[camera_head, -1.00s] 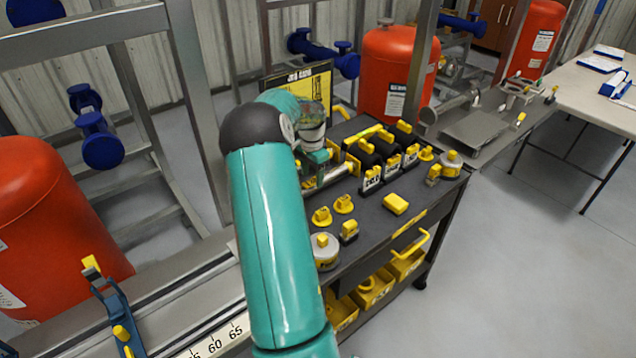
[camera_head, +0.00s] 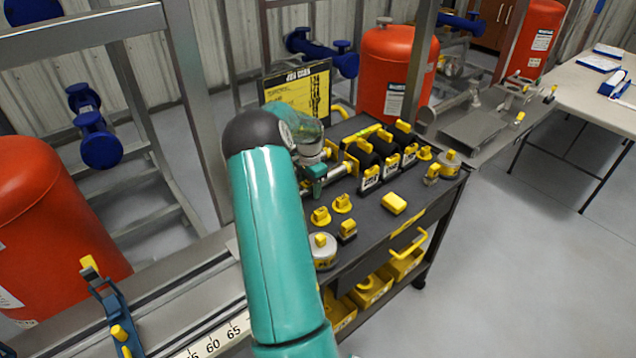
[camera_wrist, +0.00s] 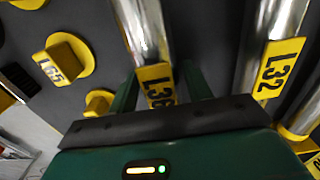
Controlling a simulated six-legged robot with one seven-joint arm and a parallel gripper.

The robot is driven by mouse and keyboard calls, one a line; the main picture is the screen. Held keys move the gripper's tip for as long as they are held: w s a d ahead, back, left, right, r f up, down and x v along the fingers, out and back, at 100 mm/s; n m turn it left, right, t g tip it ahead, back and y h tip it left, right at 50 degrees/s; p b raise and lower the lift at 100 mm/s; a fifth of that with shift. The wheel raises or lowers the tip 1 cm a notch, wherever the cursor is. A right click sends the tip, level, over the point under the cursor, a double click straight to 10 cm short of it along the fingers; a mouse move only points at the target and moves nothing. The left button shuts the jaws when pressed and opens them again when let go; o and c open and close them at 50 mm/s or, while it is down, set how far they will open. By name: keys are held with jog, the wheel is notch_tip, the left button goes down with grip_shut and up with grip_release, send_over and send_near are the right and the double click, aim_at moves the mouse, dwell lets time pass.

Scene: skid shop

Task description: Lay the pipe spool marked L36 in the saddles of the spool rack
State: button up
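The pipe spool marked L36 (camera_wrist: 146,40) is a shiny metal pipe with a yellow label, seen in the wrist view. My gripper (camera_wrist: 160,88) has its two green fingers on either side of it, with a gap showing at the right finger. A similar pipe marked L32 (camera_wrist: 278,45) lies to the right. In the head view my gripper (camera_head: 318,187) is low over the left part of the dark cart top (camera_head: 372,215), and hides part of the metal pipes. I cannot tell for sure which fixture is the spool rack.
Black-and-yellow labelled parts (camera_head: 370,178) stand right of the gripper. Small yellow pieces (camera_head: 320,216) and a round gauge-like part (camera_head: 323,250) lie in front. A yellow sign (camera_head: 298,95) stands behind. A metal bench (camera_head: 475,130) with upright fittings is at the right.

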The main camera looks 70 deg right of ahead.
grip_shut()
jog(key=shift+r, duration=3.6)
